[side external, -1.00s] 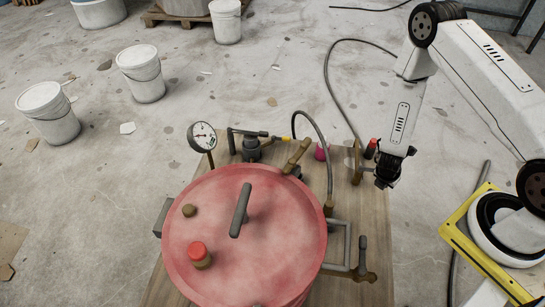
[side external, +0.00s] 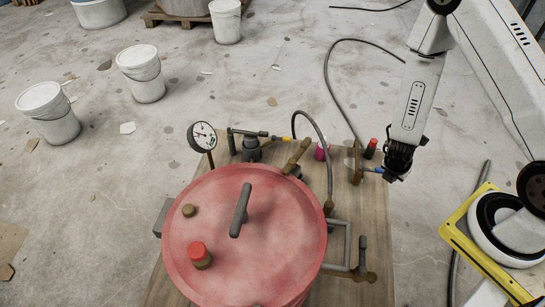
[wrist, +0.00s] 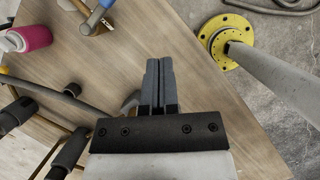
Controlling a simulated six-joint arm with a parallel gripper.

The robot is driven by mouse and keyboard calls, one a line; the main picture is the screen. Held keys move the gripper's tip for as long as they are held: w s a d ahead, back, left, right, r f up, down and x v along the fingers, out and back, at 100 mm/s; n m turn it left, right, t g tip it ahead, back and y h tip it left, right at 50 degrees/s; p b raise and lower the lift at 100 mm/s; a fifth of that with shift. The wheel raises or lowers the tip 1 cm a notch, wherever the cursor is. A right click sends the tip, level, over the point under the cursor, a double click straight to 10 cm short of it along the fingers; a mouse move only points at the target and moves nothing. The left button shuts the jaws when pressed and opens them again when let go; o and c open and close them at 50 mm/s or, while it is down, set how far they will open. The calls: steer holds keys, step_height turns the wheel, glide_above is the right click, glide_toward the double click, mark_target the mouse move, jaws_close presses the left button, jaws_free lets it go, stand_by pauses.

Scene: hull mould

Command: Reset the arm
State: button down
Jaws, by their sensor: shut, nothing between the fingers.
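My gripper (side external: 397,175) is at the right edge of the wooden board in the side view, beside a brass fitting with a blue-handled part (side external: 372,169). In the wrist view my gripper (wrist: 158,62) points out over the bare wood, its two dark fingers together with nothing between them. The blue handle (wrist: 97,16) is at the upper left there, apart from the fingers. A red pot with a lid and grey handle (side external: 240,208) stands on the board (side external: 375,215), left of my gripper.
A pipe frame (side external: 350,262) stands right of the pot. White buckets (side external: 142,72) stand on the floor at left.

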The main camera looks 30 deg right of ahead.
stand_by(0.4)
steer(key=a+r+m+y, duration=0.1)
steer(key=a+r+m, duration=0.2)
steer(key=r+m, duration=0.3)
steer(key=w+a+r+m+t+y, duration=0.1)
steer(key=a+r+m+y, duration=0.1)
steer(key=a+r+m, duration=0.2)
steer(key=w+a+r+m+t+y, duration=0.1)
steer(key=a+r+m, duration=0.3)
steer(key=r+m, duration=0.5)
step_height(320, 180, up, 4)
steer(key=shift+a+r+m, duration=0.15)
steer(key=shift+a+m, duration=0.1)
steer(key=shift+m, duration=0.05)
